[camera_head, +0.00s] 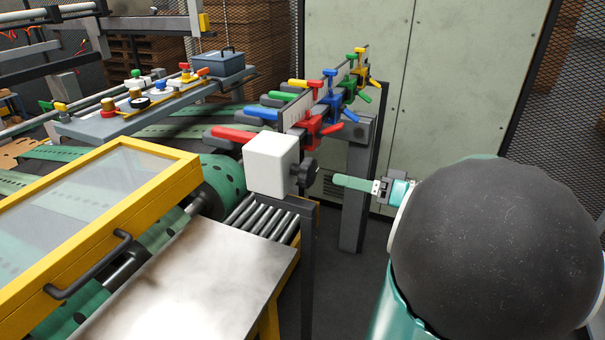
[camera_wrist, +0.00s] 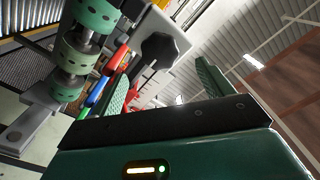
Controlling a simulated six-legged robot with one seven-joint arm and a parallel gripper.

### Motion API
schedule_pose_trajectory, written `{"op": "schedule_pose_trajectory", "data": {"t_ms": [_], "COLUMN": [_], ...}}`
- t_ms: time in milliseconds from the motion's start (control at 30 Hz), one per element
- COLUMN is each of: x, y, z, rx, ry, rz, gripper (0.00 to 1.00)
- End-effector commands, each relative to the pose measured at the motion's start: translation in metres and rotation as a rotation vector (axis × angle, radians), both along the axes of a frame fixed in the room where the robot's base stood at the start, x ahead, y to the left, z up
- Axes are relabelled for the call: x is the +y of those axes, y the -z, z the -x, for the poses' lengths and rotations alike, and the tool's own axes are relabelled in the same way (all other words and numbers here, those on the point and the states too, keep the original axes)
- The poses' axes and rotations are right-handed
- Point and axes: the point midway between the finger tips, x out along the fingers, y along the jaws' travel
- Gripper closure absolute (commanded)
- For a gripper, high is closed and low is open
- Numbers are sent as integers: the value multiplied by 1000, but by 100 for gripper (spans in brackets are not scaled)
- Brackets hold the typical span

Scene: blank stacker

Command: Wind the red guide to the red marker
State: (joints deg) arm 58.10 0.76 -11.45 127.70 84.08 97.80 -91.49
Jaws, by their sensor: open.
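The red guide (camera_head: 234,134) is a red bar beside the white block, the nearest of several coloured guides. A red clamp piece (camera_head: 313,128) sits on the same rail, by a pale scale strip (camera_head: 298,110). I cannot make out a separate red marker. A black lobed knob (camera_head: 305,173) sticks out of the white block (camera_head: 271,164). My gripper (camera_head: 338,180) is just right of the knob, apart from it, pointing at it. In the wrist view, the knob (camera_wrist: 160,48) shows beyond and between my open, empty fingers (camera_wrist: 163,64).
Blue, green and yellow guides stand farther along the rail. A roller bed (camera_head: 264,218) and metal table (camera_head: 180,285) lie in front, with a yellow-framed cover (camera_head: 100,215) at left. A grey post (camera_head: 356,195) stands behind my gripper. A pale cabinet (camera_head: 425,90) is behind.

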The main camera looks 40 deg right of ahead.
Motion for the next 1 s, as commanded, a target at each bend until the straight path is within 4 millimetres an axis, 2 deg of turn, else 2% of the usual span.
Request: {"op": "schedule_pose_trajectory", "data": {"t_ms": [200, 433, 600, 867, 1000], "x": [25, 46, 53, 55, 54], "y": [0, 1, 1, 1, 1], "z": [-38, -71, -82, -83, -83], "rx": [2, 3, 3, 3, 3], "ry": [-5, -5, -4, -4, -4], "rz": [-1, -1, -1, -1, -1], "gripper": [21, 21, 21, 21, 48]}}
